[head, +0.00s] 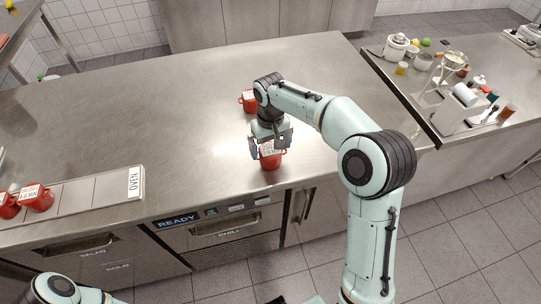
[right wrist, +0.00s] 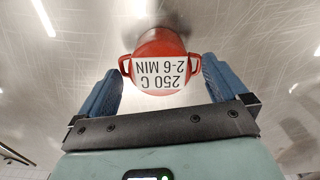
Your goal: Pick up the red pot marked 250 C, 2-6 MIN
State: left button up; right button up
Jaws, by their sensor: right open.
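The red pot marked 250 C, 2-6 MIN (head: 270,160) stands on the steel counter near its front edge, partly hidden by my right gripper in the head view. In the right wrist view the pot (right wrist: 160,45) shows its white label upside down and a handle on each side. My right gripper (head: 270,145) is open, with its blue fingers (right wrist: 160,85) to the left and right of the pot's near part. I see no grip on it. My left arm shows only at the bottom left corner of the head view; its gripper is out of view.
Another red pot (head: 248,101) stands on the counter behind my right gripper. Labelled red pots (head: 38,198) sit at the left on a strip marked OVEN (head: 134,182). Drawers (head: 225,228) lie below the front edge. A cluttered side counter (head: 425,90) is at right. The counter's middle left is clear.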

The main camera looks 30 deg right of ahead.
notch_tip(320, 180, down, 2)
jog(key=shift+f, duration=0.1)
jog(key=c, duration=1)
jog(key=shift+c, duration=1.2)
